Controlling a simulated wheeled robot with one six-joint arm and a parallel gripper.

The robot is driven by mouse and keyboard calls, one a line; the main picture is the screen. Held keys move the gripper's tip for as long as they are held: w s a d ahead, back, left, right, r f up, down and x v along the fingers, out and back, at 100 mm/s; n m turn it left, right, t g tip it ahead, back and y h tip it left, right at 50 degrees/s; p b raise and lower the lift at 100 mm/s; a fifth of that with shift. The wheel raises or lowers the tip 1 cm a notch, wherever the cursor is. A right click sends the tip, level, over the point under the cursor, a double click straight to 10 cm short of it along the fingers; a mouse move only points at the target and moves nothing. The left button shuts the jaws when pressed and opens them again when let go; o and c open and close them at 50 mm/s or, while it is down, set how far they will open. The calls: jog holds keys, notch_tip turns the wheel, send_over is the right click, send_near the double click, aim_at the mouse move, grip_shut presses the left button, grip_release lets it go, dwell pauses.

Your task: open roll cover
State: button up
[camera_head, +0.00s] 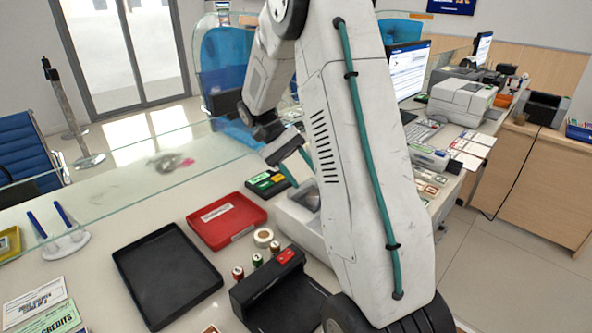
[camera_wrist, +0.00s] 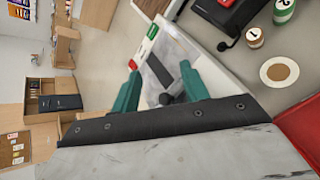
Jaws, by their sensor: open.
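A white-grey counter device (camera_head: 297,222) stands on the counter, partly hidden behind my arm in the head view. In the wrist view the white device (camera_wrist: 192,48) has a green mark and a grey, see-through-looking cover (camera_wrist: 153,75) on top, which I take to be the roll cover. It looks closed, with a dark strip across it. My gripper (camera_wrist: 158,68) has its teal fingers apart, one on each side of the cover in the picture. In the head view my gripper (camera_head: 297,166) is above the device. I cannot tell whether the fingers touch it.
A red tray (camera_head: 250,208), a black tray (camera_head: 205,270) and a tape roll (camera_head: 263,237) lie to the left. A glass screen (camera_head: 110,190) runs along the counter behind. A green-and-black pad (camera_head: 265,185) lies beside the device.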

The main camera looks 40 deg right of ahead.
dwell(0.3)
jog(key=s+a+r+n+t, duration=0.4)
jog(key=s+a+t, duration=0.2)
jog(key=s+a, duration=0.2)
jog(key=s+a+r+n+t, duration=0.4)
jog(key=s+a, duration=0.5)
jog(key=a, duration=0.3)
jog(key=shift+a+r+n+t, duration=0.4)
jog(key=shift+r+t, duration=0.1)
jog(key=shift+t, duration=0.5)
jog(key=shift+s+r, duration=0.1)
jog(key=shift+r, duration=0.05)
jog(key=c, duration=0.4)
jog(key=shift+a, duration=0.1)
grip_shut()
